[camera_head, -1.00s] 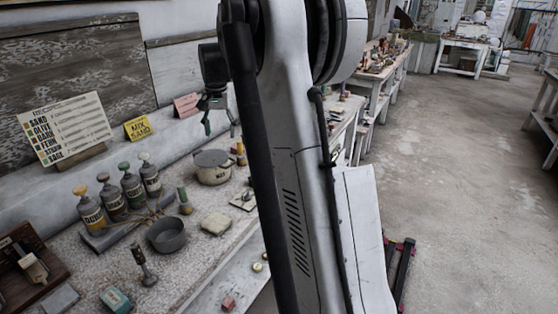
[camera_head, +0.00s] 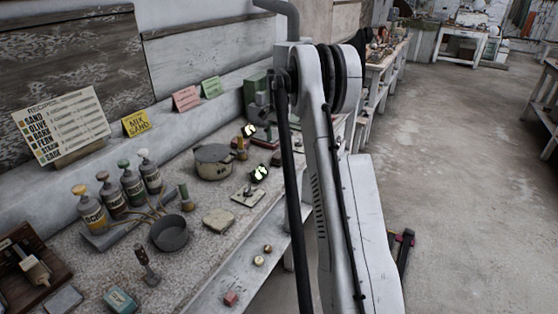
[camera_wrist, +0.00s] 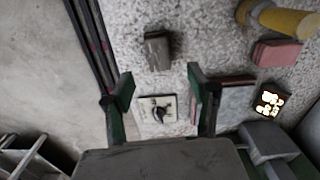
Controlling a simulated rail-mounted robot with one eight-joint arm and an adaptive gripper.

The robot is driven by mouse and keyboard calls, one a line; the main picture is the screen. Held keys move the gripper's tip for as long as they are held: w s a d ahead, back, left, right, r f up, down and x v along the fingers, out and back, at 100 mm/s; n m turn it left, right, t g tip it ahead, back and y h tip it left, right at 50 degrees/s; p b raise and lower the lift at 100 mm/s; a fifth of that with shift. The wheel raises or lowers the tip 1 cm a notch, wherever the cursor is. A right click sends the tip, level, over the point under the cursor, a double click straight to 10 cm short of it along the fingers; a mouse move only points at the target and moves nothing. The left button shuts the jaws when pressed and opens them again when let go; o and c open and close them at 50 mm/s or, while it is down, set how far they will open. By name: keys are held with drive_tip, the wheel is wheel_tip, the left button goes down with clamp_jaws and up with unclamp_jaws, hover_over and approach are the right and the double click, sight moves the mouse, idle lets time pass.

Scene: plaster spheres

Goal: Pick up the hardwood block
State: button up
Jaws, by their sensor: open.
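My gripper (camera_wrist: 160,88) is open and empty in the wrist view, its two dark green fingers pointing at the speckled worktop. A small grey-brown block (camera_wrist: 157,50) lies beyond the fingertips, apart from them; it may be the hardwood block, but I cannot be sure. A pinkish block (camera_wrist: 275,53) lies to the right, beside a yellow cylinder (camera_wrist: 290,20). A pale square plate (camera_wrist: 157,112) with a dark piece on it shows between the fingers. In the head view my arm covers part of the bench, and I cannot clearly pick out the gripper there.
The worktop (camera_head: 200,270) holds a lidded pot (camera_head: 213,162), a dark pan (camera_head: 169,233), several bottles (camera_head: 90,210) and a beige slab (camera_head: 218,222). A lower shelf (camera_head: 245,275) carries small pieces. The floor (camera_head: 440,180) is open at right.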

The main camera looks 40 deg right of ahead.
sight(278, 154)
drive_tip(key=f, duration=0.8)
drive_tip(key=shift+s+a, duration=0.2)
drive_tip(key=shift+a, duration=0.05)
drive_tip(key=c, duration=1.2)
drive_tip(key=shift+c, duration=0.3)
drive_tip(key=shift+r, duration=0.1)
drive_tip(key=shift+r, duration=0.45)
wheel_tip(278, 154, up, 3)
drive_tip(key=shift+f, duration=0.15)
drive_tip(key=a+r, duration=0.7)
drive_tip(key=a, duration=0.4)
drive_tip(key=shift+w+a+r, duration=0.15)
drive_tip(key=shift+a, duration=0.2)
